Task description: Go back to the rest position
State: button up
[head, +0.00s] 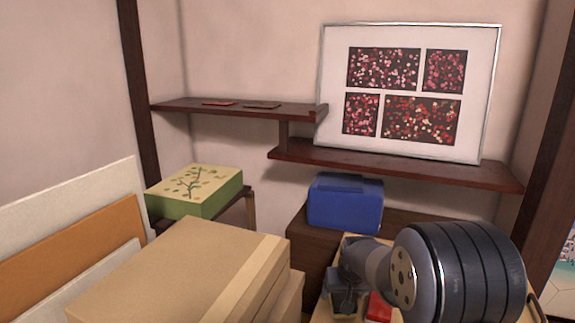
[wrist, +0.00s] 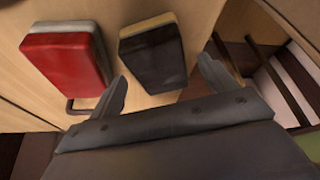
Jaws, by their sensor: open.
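My gripper (head: 345,290) is low at the front right in the head view, over a light wooden surface (head: 353,241). In the wrist view its two fingers (wrist: 162,70) are spread apart with nothing held between them. A box with a black top (wrist: 152,55) lies just beyond the fingertips. A box with a red top (wrist: 62,60) lies to its left; its red part (head: 378,308) shows beside my gripper in the head view. My arm hides much of the surface there.
Stacked cardboard boxes (head: 185,270) stand left of my arm. A blue box (head: 345,203) sits on a dark wooden cabinet (head: 312,250) behind it. A green patterned box (head: 194,191) is farther left. Wall shelves (head: 400,166) hold a framed picture (head: 485,90). Leaning panels (head: 90,240) are at far left.

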aim_at(344, 297)
jog(key=x, duration=0.2)
jog(key=b+x, duration=0.1)
jog(key=x, duration=0.1)
jog(key=shift+s, duration=0.25)
notch_tip(344, 297, up, 5)
jog(key=shift+f+p, duration=0.15)
jog(key=shift+p, duration=0.85)
jog(key=shift+f, duration=0.1)
